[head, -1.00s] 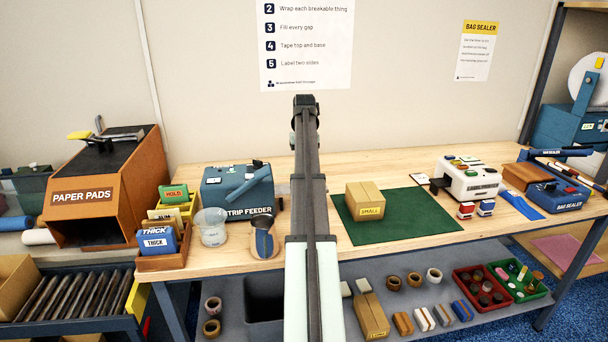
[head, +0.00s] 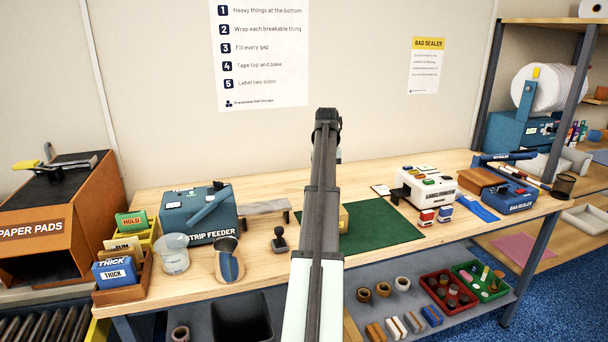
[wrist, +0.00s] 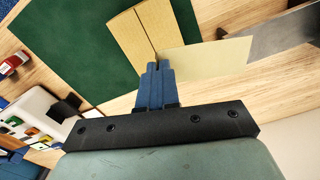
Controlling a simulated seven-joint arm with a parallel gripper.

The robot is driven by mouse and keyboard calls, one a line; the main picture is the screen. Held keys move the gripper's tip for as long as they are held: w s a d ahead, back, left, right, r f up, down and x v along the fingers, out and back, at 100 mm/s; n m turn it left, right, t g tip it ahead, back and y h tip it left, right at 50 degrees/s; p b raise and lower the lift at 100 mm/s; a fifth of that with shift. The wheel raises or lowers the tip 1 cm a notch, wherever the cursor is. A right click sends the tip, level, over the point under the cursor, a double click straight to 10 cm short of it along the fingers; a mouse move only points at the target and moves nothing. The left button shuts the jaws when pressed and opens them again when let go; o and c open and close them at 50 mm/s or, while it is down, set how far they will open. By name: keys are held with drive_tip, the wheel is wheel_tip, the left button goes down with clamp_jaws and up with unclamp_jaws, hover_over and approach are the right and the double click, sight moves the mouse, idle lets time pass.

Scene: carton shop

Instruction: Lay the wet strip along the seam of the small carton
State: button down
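The small carton (wrist: 130,38) is brown and closed, with a dark seam line along its top. It sits on the green mat (wrist: 60,60); in the head view only a sliver of the carton (head: 344,217) shows beside my arm. My gripper (wrist: 157,68) has blue fingers close together over the carton's edge near the seam's end. A pale, flat strip (wrist: 205,58) runs sideways from the fingertips, across the seam's direction, and looks gripped at one end. In the head view my arm hides the fingers. The strip feeder (head: 205,212) stands left.
A low grey plate on legs (head: 263,207) stands beside the feeder, near the strip's far end. A dark stamp (head: 279,240), a clear cup (head: 174,254) and a holder (head: 228,262) are in front. The label printer (head: 425,187) and bag sealer (head: 510,200) are right. The mat's right part is clear.

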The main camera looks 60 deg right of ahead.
drive_tip(key=s+m, duration=0.1)
drive_tip(key=m, duration=0.4)
drive_tip(key=s+a+f+m, duration=0.1)
drive_tip(key=m, duration=0.4)
drive_tip(key=s+a+m, duration=0.1)
drive_tip(key=m, duration=0.4)
drive_tip(key=shift+s+a+f, duration=0.15)
drive_tip(key=shift+s, duration=0.15)
drive_tip(key=shift+f, duration=0.1)
drive_tip(key=shift+f, duration=3.1)
drive_tip(key=shift+f, duration=0.15)
drive_tip(key=c, duration=1.8)
unclamp_jaws()
drive_tip(key=o, duration=0.5)
